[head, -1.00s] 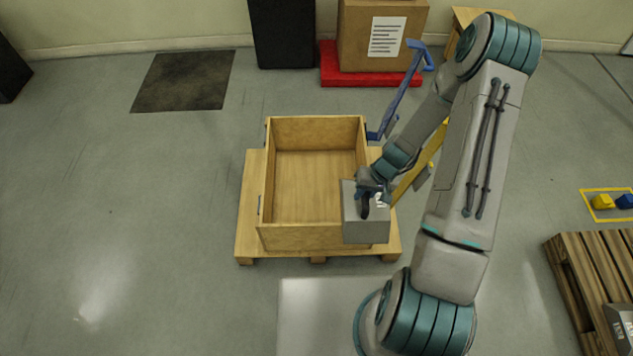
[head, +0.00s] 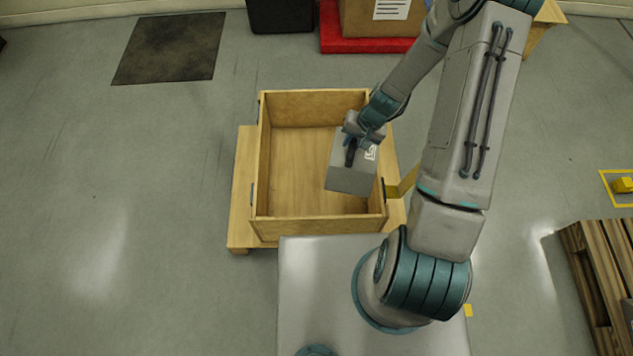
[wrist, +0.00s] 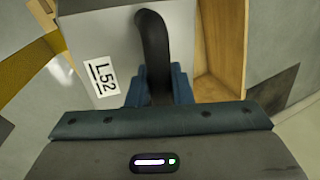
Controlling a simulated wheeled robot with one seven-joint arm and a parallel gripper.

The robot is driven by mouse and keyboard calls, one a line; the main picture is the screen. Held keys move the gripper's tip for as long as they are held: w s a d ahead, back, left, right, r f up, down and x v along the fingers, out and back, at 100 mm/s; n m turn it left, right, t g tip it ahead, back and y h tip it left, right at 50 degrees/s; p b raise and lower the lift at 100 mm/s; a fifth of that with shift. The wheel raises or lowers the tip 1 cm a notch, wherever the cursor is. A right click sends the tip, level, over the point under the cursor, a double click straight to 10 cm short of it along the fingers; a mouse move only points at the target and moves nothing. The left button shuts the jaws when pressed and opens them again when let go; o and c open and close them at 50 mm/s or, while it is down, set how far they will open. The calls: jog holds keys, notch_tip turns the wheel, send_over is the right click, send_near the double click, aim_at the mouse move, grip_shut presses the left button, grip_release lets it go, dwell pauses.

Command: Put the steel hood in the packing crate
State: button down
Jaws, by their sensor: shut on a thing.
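The steel hood (head: 349,178) is a grey box with a black handle and a white label. My gripper (head: 354,146) is shut on its handle from above. In the wrist view the hood (wrist: 110,40) carries the label L52, and the blue fingers of my gripper (wrist: 158,85) close around the black handle. The packing crate (head: 318,228) is an open wooden box on a pallet, empty as far as I see. In the head view the hood overlaps the right part of the crate's opening and appears held up; its height above the crate floor is hard to tell.
The crate stands on a wooden pallet (head: 243,200). A yellow bar (head: 403,182) shows at the crate's right side. A red platform (head: 350,38) with a cardboard box is behind. A slatted pallet (head: 597,270) stands at right.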

jog(key=w+a+f+m+t+h+b, duration=0.1)
jog(key=w+a+f+m+b, duration=0.1)
jog(key=a+f+m+b, duration=0.85)
notch_tip(320, 180, down, 25)
jog(key=n+b, duration=0.4)
jog(key=b, duration=1.2)
jog(key=shift+a, duration=0.2)
jog(key=shift+w, duration=0.1)
jog(key=c, duration=1.5)
grip_release()
jog(key=shift+f, duration=0.15)
jog(key=shift+o, duration=1)
